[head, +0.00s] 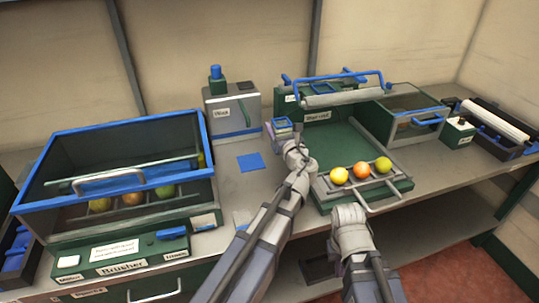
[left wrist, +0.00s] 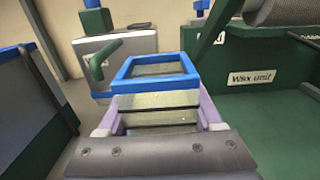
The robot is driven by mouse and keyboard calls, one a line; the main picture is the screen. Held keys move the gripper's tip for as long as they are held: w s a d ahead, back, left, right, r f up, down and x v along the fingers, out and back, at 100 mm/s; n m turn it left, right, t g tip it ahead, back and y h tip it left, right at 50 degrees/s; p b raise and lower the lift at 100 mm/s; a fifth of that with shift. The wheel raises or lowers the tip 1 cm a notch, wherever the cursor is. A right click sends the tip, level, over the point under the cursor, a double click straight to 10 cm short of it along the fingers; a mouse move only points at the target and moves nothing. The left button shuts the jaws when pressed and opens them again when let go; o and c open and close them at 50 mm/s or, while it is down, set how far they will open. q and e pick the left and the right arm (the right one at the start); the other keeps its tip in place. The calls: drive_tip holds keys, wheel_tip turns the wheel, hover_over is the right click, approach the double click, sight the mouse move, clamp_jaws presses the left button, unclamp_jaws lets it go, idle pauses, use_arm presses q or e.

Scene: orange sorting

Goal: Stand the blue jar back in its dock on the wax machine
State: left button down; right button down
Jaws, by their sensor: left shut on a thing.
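The blue jar (head: 282,123), clear-walled with a blue square rim, is held by my left gripper (head: 284,133) just left of the wax machine (head: 345,140). In the left wrist view the jar (left wrist: 155,85) sits between the pale purple fingers (left wrist: 157,118), rim up. The wax machine (left wrist: 262,100), green with a "Wax unit" label, is right of it there.
Several fruits, such as an orange (head: 361,170), lie in the front tray. A grey container (head: 232,112) with a green tap (left wrist: 108,58) stands behind. A blue square (head: 250,161) lies on the counter. The blue-framed brusher (head: 120,165) is at the left.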

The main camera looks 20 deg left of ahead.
use_arm(q)
wheel_tip(320, 180, down, 6)
drive_tip(key=b, duration=0.4)
drive_tip(key=shift+r+b, duration=0.2)
drive_tip(key=shift+b, duration=0.15)
wheel_tip(320, 180, down, 4)
drive_tip(key=b, duration=0.3)
drive_tip(key=shift+r+b, duration=0.2)
drive_tip(key=shift+b, duration=0.15)
drive_tip(key=shift+f, duration=0.2)
drive_tip(key=shift+c, duration=0.2)
unclamp_jaws()
drive_tip(key=shift+r, duration=0.1)
